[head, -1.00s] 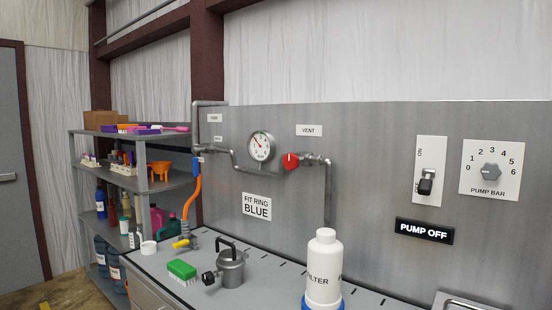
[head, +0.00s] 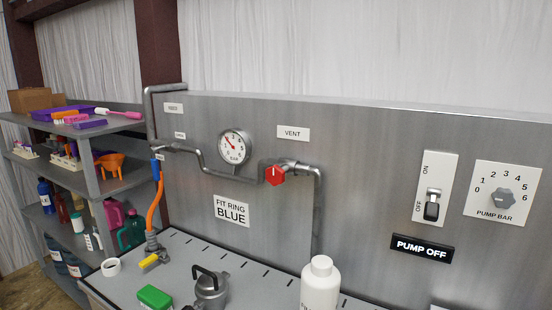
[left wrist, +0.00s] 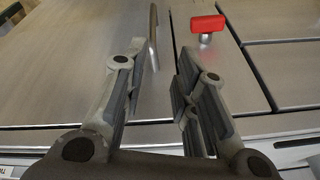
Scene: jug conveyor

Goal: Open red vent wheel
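The red vent wheel (head: 275,175) sits on the pipe at the back panel, below the VENT label (head: 293,133). The pressure gauge (head: 234,147) is to its left. My left gripper (left wrist: 165,78) shows only in the left wrist view. It is open with nothing between its fingers. Beyond the fingertips, to the upper right, is a red handle (left wrist: 207,23) on a short metal stem; I cannot tell whether it is the vent wheel. My right gripper is in neither view.
A white filter bottle (head: 320,284), a metal pot (head: 211,289) and a green brush (head: 154,297) stand on the bench. An orange hose (head: 154,208) hangs at the left. The PUMP OFF sign (head: 422,248) and pump dial (head: 502,198) are on the right. A shelf (head: 92,170) stands far left.

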